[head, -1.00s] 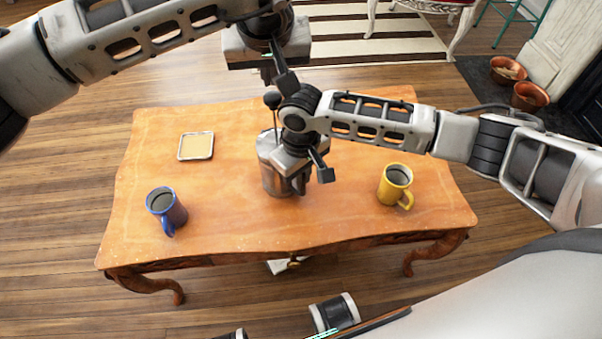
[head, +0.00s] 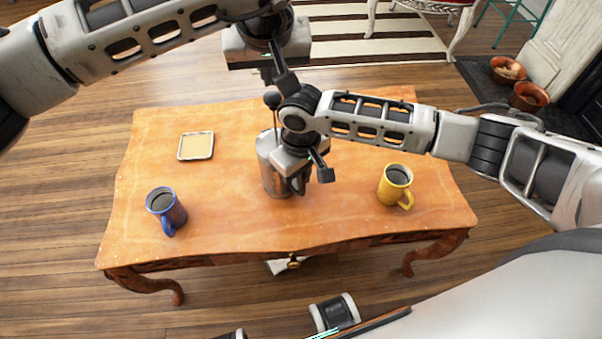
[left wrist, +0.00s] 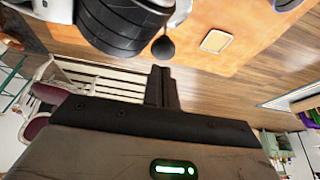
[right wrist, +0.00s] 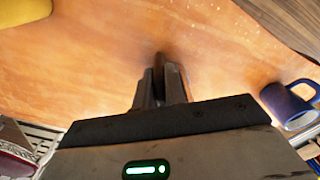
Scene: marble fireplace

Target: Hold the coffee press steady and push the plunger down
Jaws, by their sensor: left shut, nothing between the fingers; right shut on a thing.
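The silver coffee press (head: 267,152) stands upright on the wooden table, partly hidden by my right arm. Its round black plunger knob (head: 272,99) stands high above the lid on a thin rod; it also shows in the left wrist view (left wrist: 163,48). My right gripper (right wrist: 160,82) is shut on the dark press handle (right wrist: 158,66) at the side of the body. My left gripper (left wrist: 163,75) is shut and empty. In the head view it is just above the knob, with its fingertips seemingly apart from it.
A blue mug (head: 168,212) of dark liquid stands at the table's front left. A yellow mug (head: 394,190) stands on the right. A small square tan-topped coaster (head: 196,146) lies at the back left. The wooden table (head: 230,222) is clear in front of the press. My right forearm crosses above the table.

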